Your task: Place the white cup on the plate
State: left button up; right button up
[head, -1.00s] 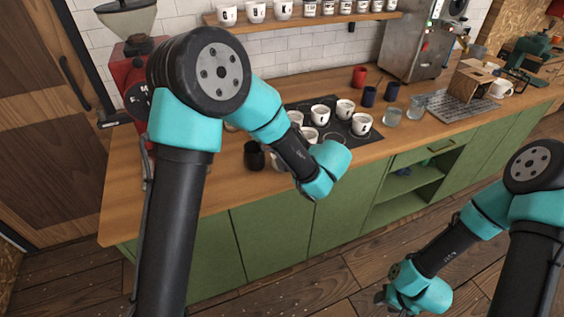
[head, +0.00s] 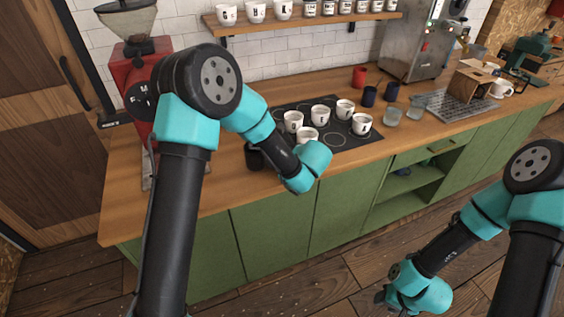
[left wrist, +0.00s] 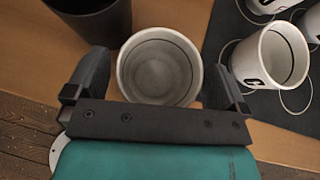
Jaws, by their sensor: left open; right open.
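A white cup (left wrist: 158,66) is seen from above in the left wrist view, and its inside looks empty. My left gripper (left wrist: 155,80) is open, with one finger on each side of this cup. I cannot tell whether the fingers touch it. In the head view my own left arm hides this gripper and the cup. Several other white cups (head: 320,113) stand on the black mat; one also shows in the left wrist view (left wrist: 258,56). No plate can be made out clearly. My right gripper (head: 383,294) is low at the right, away from the counter, and empty.
A dark canister (head: 253,157) stands beside the cup, also in the left wrist view (left wrist: 88,20). The black mat (head: 355,141) lies to the right. Two glasses (head: 391,116), dark and red cups and a metal tray (head: 455,106) are further right on the counter (head: 185,195).

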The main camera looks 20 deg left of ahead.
pick_arm(q)
jog(key=shift+w+a+f, duration=0.3)
jog(key=shift+a, duration=0.05)
jog(key=c, duration=1)
jog(key=shift+o, duration=0.2)
jog(key=shift+r, duration=0.2)
jog(key=shift+r, duration=0.7)
notch_tip(320, 180, up, 2)
jog(key=shift+r, duration=0.1)
jog(key=s+d+r, duration=0.1)
jog(key=s+d, duration=0.3)
jog(key=s, duration=1.1)
jog(key=shift+s+d, duration=0.2)
